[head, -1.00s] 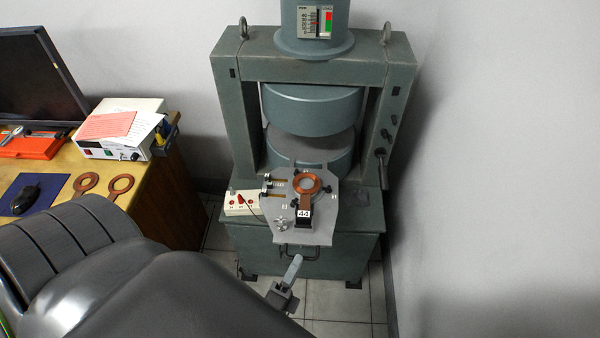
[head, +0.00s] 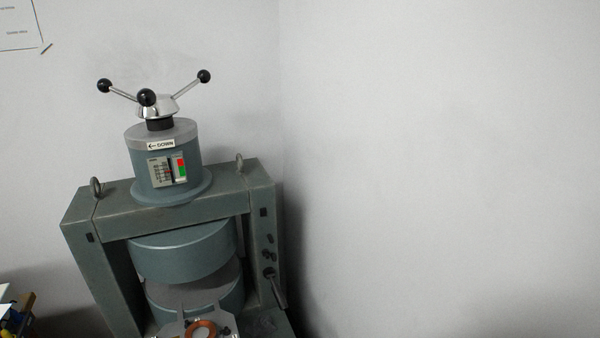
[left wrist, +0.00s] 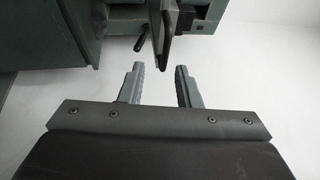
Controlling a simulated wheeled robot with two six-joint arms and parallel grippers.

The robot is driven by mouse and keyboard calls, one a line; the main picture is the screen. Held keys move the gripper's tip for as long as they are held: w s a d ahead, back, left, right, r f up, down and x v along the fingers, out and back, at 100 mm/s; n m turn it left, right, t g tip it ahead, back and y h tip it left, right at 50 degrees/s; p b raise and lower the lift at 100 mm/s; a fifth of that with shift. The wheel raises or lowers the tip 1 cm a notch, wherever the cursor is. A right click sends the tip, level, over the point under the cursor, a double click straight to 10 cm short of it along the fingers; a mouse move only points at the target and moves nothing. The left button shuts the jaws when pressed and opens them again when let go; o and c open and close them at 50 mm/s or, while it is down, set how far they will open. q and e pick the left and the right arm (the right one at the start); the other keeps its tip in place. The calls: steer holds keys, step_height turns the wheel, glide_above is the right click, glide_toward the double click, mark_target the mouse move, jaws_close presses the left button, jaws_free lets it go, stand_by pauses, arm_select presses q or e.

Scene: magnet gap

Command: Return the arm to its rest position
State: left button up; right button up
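My left gripper (left wrist: 158,85) shows in the left wrist view with its two fingers apart and nothing between them. Beyond the fingertips is the edge of a thin dark plate (left wrist: 166,42); I cannot tell how far off it is. Neither arm shows in the head view now, and my right gripper is in no view. In the head view the green magnet frame (head: 160,215) stands at the left, with a copper ring (head: 203,329) on the plate (head: 232,329) at its foot, cut off by the picture's bottom edge.
A three-armed handwheel (head: 155,105) with black knobs tops the magnet, above a "DOWN" label and a red-green scale (head: 168,169). A lever (head: 278,290) sticks out from the right post. Bare wall (head: 430,160) fills the right. Part of the desk (head: 18,318) shows at lower left.

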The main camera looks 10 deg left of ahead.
arm_select(q)
steer(key=s+a+f+n+g+h, duration=0.1)
steer(key=s+f+n+g, duration=0.15)
steer(key=f, duration=0.45)
steer(key=s+a+f+n+g, duration=0.1)
steer(key=s+f+n+g, duration=0.2)
steer(key=f, duration=0.5)
steer(key=s+a+f+n+g+h, duration=0.1)
steer(key=f+n+g, duration=0.25)
steer(key=f, duration=0.35)
steer(key=s+a+f+n+g, duration=0.3)
steer(key=s+f+n+g, duration=0.1)
steer(key=s, duration=0.3)
steer(key=s+a+f+n+g, duration=0.3)
steer(key=s+f+n+g, duration=0.1)
steer(key=s, duration=0.3)
steer(key=shift+s+f+g, duration=0.3)
steer(key=shift+f+g, duration=0.3)
steer(key=shift+f, duration=0.25)
